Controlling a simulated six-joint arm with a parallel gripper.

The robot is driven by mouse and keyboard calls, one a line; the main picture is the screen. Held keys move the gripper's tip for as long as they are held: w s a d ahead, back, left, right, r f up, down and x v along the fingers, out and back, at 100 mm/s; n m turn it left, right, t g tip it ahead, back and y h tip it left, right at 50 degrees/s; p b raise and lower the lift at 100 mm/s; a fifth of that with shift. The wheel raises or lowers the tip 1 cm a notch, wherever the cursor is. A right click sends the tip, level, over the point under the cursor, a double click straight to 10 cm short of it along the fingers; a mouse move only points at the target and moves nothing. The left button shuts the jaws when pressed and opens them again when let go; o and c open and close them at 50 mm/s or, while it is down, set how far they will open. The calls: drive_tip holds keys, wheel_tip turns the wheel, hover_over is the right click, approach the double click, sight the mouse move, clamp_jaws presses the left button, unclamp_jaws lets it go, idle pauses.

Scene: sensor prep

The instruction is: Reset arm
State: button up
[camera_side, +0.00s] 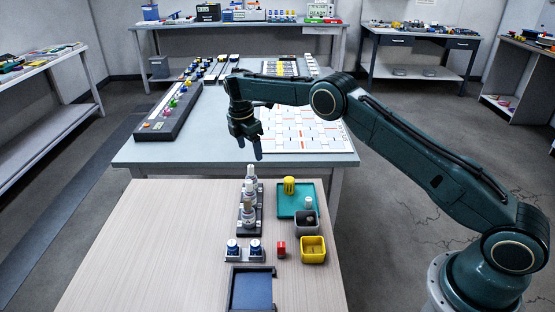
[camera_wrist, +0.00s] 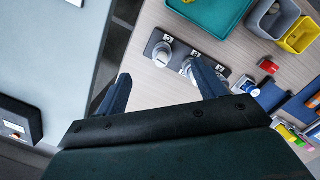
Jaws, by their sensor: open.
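My gripper (camera_side: 250,148) hangs above the far edge of the wooden table, over the gap toward the grey table behind. In the wrist view my gripper (camera_wrist: 160,92) has its two blue fingers spread wide, with nothing between them. Below and to one side stands a dark rack (camera_side: 240,218) holding several silver-and-white sensor-like parts (camera_side: 250,190). The rack (camera_wrist: 150,48) also shows in the wrist view, partly hidden by the right finger. My gripper is apart from all of these things.
The table's left side is clear.

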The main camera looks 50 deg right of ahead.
drive_tip(key=shift+r, duration=0.15)
drive_tip(key=shift+r, duration=0.35)
drive_tip(key=s+r+m+t, duration=0.1)
drive_tip(key=s+r+m, duration=0.3)
drive_tip(key=s+r, duration=0.65)
drive_tip(key=s+r+m+t, duration=0.2)
drive_tip(key=s+r+m, duration=0.35)
drive_tip(key=r, duration=0.75)
drive_tip(key=s+r+m+t+y, duration=0.1)
drive_tip(key=s+r+m, duration=0.2)
drive_tip(key=s, duration=1.4)
drive_tip(key=s+a+f+m, duration=0.1)
drive_tip(key=s+f+m, duration=0.1)
drive_tip(key=s, duration=0.5)
drive_tip(key=s+f+m+t, duration=0.1)
drive_tip(key=s+f+m, duration=0.1)
drive_tip(key=s+f, duration=0.2)
drive_tip(key=s, duration=0.2)
drive_tip(key=shift+s+a+t+y, duration=0.3)
drive_tip(key=shift+s+a+y, duration=0.05)
drive_tip(key=shift+s+y, duration=0.05)
